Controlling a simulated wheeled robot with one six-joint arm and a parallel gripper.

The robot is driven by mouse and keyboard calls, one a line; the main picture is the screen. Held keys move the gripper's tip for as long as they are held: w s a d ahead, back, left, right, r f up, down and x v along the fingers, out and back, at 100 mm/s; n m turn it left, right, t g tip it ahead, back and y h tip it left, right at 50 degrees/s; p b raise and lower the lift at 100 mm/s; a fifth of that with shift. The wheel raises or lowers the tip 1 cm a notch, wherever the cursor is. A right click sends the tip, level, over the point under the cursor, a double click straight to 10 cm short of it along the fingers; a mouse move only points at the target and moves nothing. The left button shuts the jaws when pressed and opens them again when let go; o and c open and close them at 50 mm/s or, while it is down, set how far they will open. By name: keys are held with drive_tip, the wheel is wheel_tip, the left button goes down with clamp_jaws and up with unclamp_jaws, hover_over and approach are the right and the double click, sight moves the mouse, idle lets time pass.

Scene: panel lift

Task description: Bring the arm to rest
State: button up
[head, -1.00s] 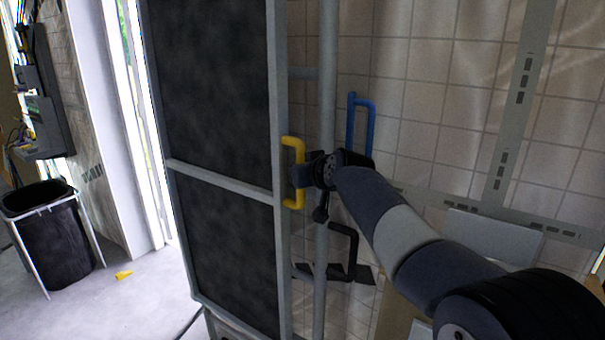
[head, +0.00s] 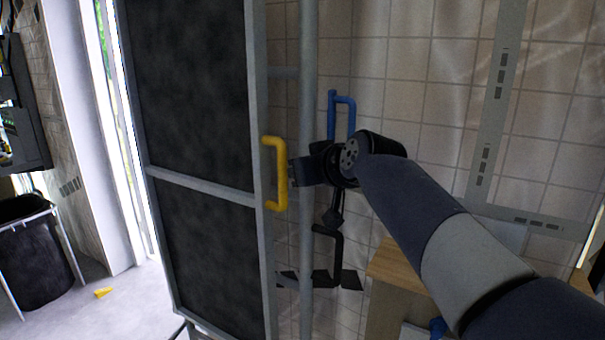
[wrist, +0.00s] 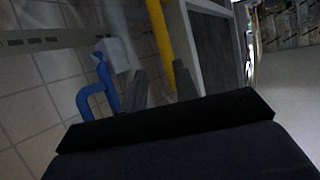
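My gripper (head: 294,172) is just right of the yellow handle (head: 283,176) on the dark framed panel (head: 205,100) in the head view. The wrist view shows the two grey fingertips (wrist: 162,86) apart with a gap between them. The yellow handle (wrist: 160,32) shows beyond that gap, and nothing is seen held. Whether a finger still touches the handle is hard to tell. My arm reaches in from the lower right.
A blue handle (head: 332,115) is behind my wrist, and it also shows in the wrist view (wrist: 84,100). A black handle (head: 338,250) is below. A grey upright post (head: 308,60) stands close to my gripper. A wooden-topped box (head: 395,262) is under my arm. A black bin (head: 35,260) stands far left.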

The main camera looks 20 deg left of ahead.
sight(282, 177)
drive_tip(key=p+x, duration=0.2)
drive_tip(key=x, duration=0.4)
idle(0.5)
drive_tip(key=shift+p+x, duration=0.9)
drive_tip(key=shift+x, duration=1.5)
drive_tip(key=shift+s+f, duration=0.25)
drive_tip(key=shift+s, duration=0.05)
drive_tip(key=shift+s+r+b, duration=0.2)
drive_tip(key=shift+s+b, duration=0.1)
drive_tip(key=shift+s, duration=0.35)
